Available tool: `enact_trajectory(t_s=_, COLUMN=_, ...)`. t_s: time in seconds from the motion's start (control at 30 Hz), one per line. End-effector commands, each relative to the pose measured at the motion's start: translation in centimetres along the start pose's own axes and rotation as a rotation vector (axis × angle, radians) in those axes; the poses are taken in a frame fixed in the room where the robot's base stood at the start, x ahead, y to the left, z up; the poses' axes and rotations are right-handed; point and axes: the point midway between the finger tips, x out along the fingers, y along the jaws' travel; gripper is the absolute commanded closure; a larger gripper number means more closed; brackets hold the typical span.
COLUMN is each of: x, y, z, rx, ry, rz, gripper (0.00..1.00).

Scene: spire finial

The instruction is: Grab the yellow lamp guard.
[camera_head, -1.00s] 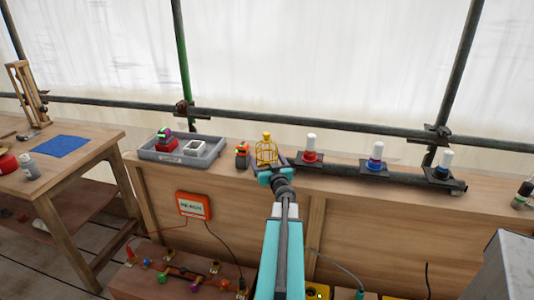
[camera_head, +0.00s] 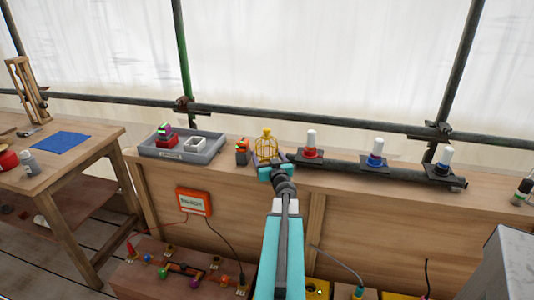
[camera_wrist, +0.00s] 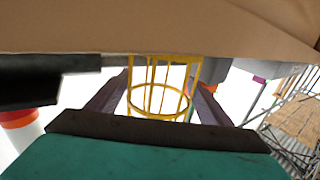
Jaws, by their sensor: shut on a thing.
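The yellow lamp guard (camera_head: 266,147) is a wire cage with a small knob on top, upright at the back of the wooden bench top in the head view. My gripper (camera_head: 268,163) is at the guard with its fingers on either side. In the wrist view the guard's yellow bars and ring (camera_wrist: 160,100) stand between my two dark fingers (camera_wrist: 158,100), which are shut on it. Whether its base still touches the bench is hard to tell.
To the left are a small dark and orange device (camera_head: 242,152) and a grey tray (camera_head: 200,152) with small items. To the right, lamps with red (camera_head: 310,147), blue (camera_head: 375,155) and dark blue (camera_head: 443,162) bands stand along a dark pipe. Scaffold pipes run behind.

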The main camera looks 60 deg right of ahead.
Motion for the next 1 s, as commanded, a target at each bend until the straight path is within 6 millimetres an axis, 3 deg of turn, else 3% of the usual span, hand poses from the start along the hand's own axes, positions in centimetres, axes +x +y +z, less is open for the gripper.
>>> enact_trajectory(t_s=0.17, x=0.0, y=0.0, z=-1.2, rx=-0.001, ry=0.001, rz=0.000, gripper=0.50)
enact_trajectory(t_s=0.37, x=0.0, y=0.0, z=-3.9, rx=-0.002, ry=0.002, rz=0.000, gripper=0.50)
enact_trajectory(t_s=1.0, x=-8.2, y=1.4, z=-4.2, rx=0.000, ry=0.000, rz=0.001, gripper=0.50)
